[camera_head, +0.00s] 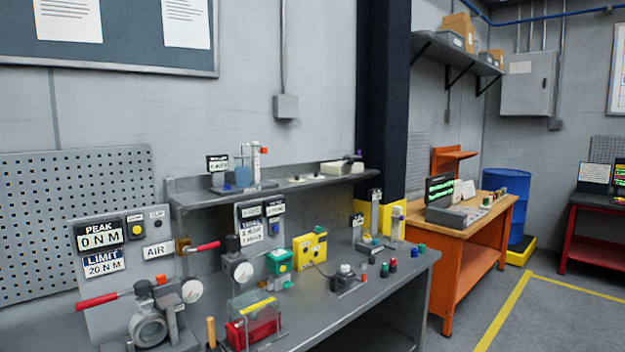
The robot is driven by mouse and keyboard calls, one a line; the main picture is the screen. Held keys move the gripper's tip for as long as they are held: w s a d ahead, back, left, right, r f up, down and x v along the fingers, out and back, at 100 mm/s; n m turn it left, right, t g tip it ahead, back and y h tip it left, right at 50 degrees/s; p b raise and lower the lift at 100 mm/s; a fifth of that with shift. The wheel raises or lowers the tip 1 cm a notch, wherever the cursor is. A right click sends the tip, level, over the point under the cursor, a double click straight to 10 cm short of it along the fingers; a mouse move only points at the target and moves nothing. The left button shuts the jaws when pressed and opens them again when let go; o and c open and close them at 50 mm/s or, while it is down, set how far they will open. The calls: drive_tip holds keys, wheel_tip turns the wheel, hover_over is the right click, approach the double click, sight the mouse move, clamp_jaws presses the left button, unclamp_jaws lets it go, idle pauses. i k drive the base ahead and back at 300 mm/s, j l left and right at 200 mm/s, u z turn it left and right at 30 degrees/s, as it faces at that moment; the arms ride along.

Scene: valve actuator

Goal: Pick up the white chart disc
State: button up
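I cannot single out the white chart disc with certainty. Two small flat pale pieces (296,180) lie on the grey wall shelf (270,194), between a clear container on a stand (244,176) and a low cream-coloured box (336,167). They are too small to identify. Two round white dial faces, one on the left (192,290) and one further right (243,272), sit on the valve fittings on the grey bench (340,312). My gripper is not in view.
An orange workbench (455,255) stands to the right. Floor (560,320) is clear at lower right.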

sight(315, 177)
drive_tip(key=i+l+z, duration=0.3)
drive_tip(key=i, duration=0.15)
drive_tip(key=i+z, duration=0.3)
drive_tip(key=i, duration=0.15)
drive_tip(key=i+z, duration=0.3)
drive_tip(key=i, duration=1.45)
